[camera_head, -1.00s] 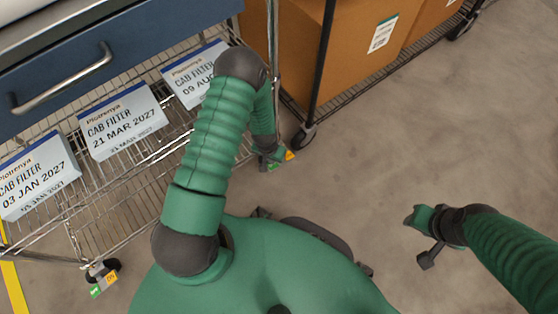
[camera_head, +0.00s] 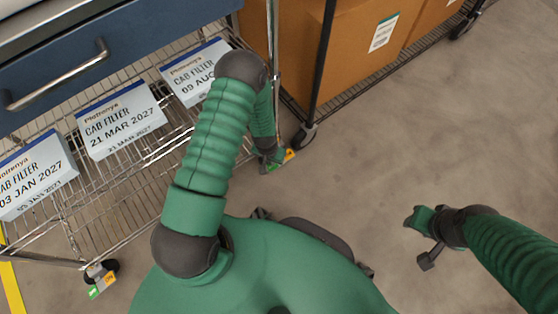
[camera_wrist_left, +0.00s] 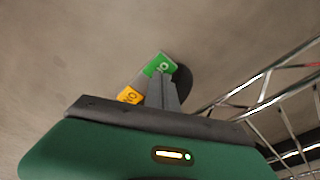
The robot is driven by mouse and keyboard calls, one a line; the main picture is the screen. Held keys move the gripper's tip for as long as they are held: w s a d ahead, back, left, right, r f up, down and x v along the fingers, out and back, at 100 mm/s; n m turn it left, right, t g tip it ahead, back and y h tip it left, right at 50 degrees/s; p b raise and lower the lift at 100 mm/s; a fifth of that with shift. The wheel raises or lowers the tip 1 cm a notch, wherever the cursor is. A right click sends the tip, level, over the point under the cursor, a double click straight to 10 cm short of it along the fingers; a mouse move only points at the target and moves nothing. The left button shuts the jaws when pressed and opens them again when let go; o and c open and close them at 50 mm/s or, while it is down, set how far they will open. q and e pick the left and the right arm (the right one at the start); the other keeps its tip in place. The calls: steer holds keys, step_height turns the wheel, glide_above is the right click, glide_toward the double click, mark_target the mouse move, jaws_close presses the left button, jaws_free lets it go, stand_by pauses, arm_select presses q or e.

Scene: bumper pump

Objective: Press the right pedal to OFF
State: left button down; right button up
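The right caster pedal (camera_head: 280,160) sits low at the cart's right corner, with a green end and an orange end. It also shows in the left wrist view (camera_wrist_left: 146,79), where its small lettering is hard to read. My left gripper (camera_head: 268,153) is down beside it, partly hidden by its own arm in the head view. In the left wrist view, its narrow grey fingers (camera_wrist_left: 164,90) look shut and empty and overlap the pedal; contact is unclear. The pedal's tilt cannot be told. My right gripper (camera_head: 418,236) hangs over bare floor at right; its opening is unclear.
The wire cart (camera_head: 140,195) holds several cab filter boxes (camera_head: 121,118) under a blue drawer (camera_head: 130,40). Another caster pedal (camera_head: 102,285) is at its left corner. A rack with brown cartons (camera_head: 300,50) stands behind. The floor at right is clear.

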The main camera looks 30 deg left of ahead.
arm_select(q)
steer(key=shift+f, duration=0.15)
step_height(320, 180, up, 7)
steer(key=p, duration=0.6)
steer(key=shift+p, duration=0.35)
